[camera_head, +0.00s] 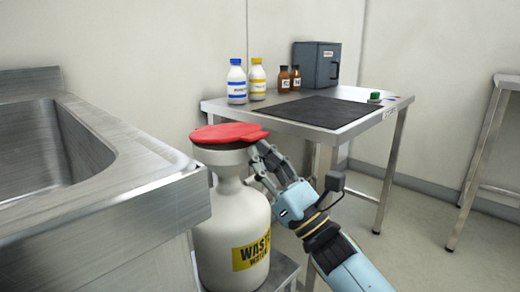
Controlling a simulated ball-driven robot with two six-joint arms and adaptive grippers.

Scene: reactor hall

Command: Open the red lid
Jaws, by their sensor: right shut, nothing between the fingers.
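The red lid (228,132) lies over the wide mouth of a white waste container (222,225) with a yellow label. A dark gap shows under the lid's edge, but I cannot tell how far it is raised. My right gripper (260,154) is shut and empty, with its fingertips at the right side of the funnel-shaped mouth, just below the lid's tab. I cannot tell whether they touch the lid. My left gripper is not in view.
A steel sink (40,150) stands close at the left of the container. Behind, a metal table (370,118) holds a dark mat (315,111), white bottles (237,82), brown bottles (284,79) and a grey box (316,65).

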